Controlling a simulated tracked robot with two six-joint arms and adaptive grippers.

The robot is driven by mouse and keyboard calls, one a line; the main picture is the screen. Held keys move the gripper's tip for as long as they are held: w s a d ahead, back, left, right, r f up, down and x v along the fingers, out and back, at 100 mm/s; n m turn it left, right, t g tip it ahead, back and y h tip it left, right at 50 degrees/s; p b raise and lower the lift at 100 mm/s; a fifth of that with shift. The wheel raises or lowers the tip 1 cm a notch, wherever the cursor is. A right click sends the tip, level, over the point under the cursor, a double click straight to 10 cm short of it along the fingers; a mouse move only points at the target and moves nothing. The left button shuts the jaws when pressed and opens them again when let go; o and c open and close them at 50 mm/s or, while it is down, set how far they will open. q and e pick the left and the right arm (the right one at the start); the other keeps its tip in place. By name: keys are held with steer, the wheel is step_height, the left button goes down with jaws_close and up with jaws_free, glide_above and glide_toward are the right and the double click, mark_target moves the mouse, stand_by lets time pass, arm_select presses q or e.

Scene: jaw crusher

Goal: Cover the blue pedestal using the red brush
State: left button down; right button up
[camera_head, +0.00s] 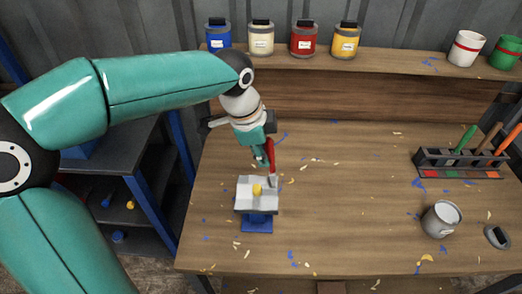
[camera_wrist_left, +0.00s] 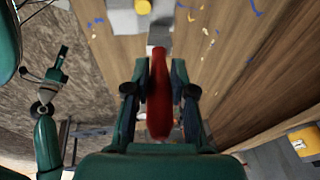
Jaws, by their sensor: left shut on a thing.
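My left gripper (camera_head: 266,150) is shut on the handle of the red brush (camera_head: 271,158), which points down beside the back right of the blue pedestal. The red handle (camera_wrist_left: 158,95) also shows between the fingers of my left gripper (camera_wrist_left: 158,85) in the left wrist view.
A rack (camera_head: 460,160) with green, brown and orange brushes stands at the right. An open grey can (camera_head: 441,218) stands at the front right. Blue, cream, red and yellow paint cans (camera_head: 345,40) line the back shelf. The table's middle is clear except for chips.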

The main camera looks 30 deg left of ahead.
arm_select(q)
steer(key=shift+f, duration=0.2)
steer(key=shift+s+d+b, duration=0.85)
steer(key=shift+s+d, duration=0.4)
steer(key=shift+s, duration=0.8)
steer(key=w, duration=0.1)
steer(key=w+a+p, duration=0.1)
steer(key=w+a, duration=0.1)
steer(key=w, duration=0.1)
steer(key=shift+a, duration=0.25)
steer(key=shift+r+p, duration=0.15)
steer(key=shift+p, duration=0.15)
